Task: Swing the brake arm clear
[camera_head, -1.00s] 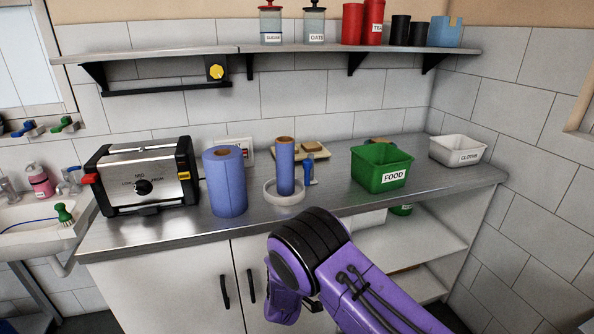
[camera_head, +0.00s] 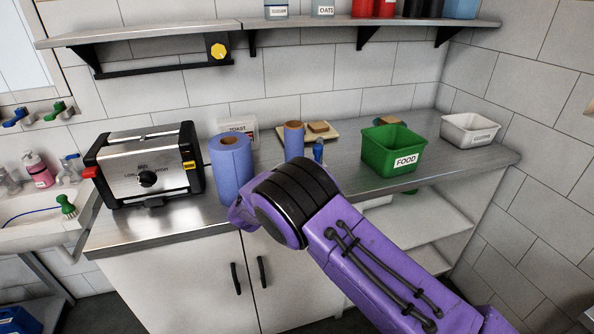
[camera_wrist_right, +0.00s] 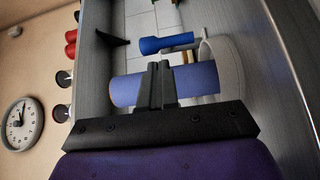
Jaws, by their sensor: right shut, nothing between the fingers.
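A blue brake arm (camera_head: 318,150) stands just right of a blue paper roll (camera_head: 293,141) on the counter in the head view; my right arm hides its lower part. In the right wrist view the blue arm (camera_wrist_right: 165,43) lies above the roll (camera_wrist_right: 195,81), apart from it. The roll stands in a pale ring-shaped base (camera_wrist_right: 222,70), which my arm hides in the head view. My right gripper (camera_wrist_right: 160,67) is shut and empty, its fingertips overlapping the roll in the wrist view. Contact cannot be told. My left gripper is not in view.
A larger blue roll (camera_head: 231,170) and a toaster (camera_head: 146,178) stand to the left. A green FOOD bin (camera_head: 392,150) and a white tub (camera_head: 470,130) stand to the right. A board (camera_head: 318,133) lies behind. A shelf (camera_head: 290,32) hangs above.

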